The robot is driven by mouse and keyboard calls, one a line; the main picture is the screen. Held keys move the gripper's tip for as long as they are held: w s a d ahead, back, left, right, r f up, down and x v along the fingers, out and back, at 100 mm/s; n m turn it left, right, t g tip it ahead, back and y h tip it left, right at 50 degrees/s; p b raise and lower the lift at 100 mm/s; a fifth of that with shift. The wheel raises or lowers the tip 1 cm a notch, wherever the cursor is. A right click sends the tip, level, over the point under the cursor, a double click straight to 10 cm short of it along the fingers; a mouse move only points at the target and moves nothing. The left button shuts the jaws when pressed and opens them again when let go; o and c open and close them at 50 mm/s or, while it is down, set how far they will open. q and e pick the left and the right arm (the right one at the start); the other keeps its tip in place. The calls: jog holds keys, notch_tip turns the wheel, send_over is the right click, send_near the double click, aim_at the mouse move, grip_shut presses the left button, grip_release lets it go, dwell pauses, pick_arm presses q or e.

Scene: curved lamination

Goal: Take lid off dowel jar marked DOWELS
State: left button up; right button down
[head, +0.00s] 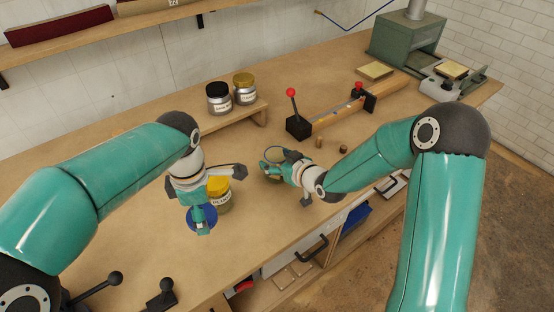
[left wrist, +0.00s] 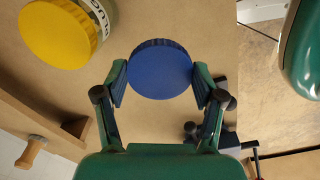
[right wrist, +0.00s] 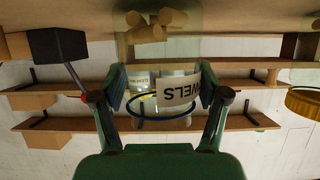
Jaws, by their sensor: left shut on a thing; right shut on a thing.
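A blue round lid (left wrist: 160,70) sits between the fingertips of my left gripper (left wrist: 160,84), which is shut on it. In the head view, the lid (head: 211,216) is over the bench near its front edge, apart from the jar; I cannot tell whether it touches the wood. My right gripper (right wrist: 163,92) is shut on the clear dowel jar (right wrist: 145,106), whose upside-down label (right wrist: 178,92) shows "WELS". Wooden dowels (right wrist: 155,25) show near the top of that view. In the head view, my right gripper (head: 283,167) partly hides the jar, whose blue-rimmed top (head: 275,149) looks open.
A yellow-lidded jar (head: 218,188) stands beside my left gripper. A black-lidded jar (head: 219,98) and a gold-lidded jar (head: 244,89) stand on a low riser behind. A red-knobbed lever device (head: 298,125) and small wooden pieces (head: 319,142) lie beyond my right gripper.

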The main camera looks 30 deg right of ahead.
jog(key=shift+c, duration=0.8)
grip_release()
jog(key=shift+o, duration=0.6)
jog(key=shift+r, duration=0.1)
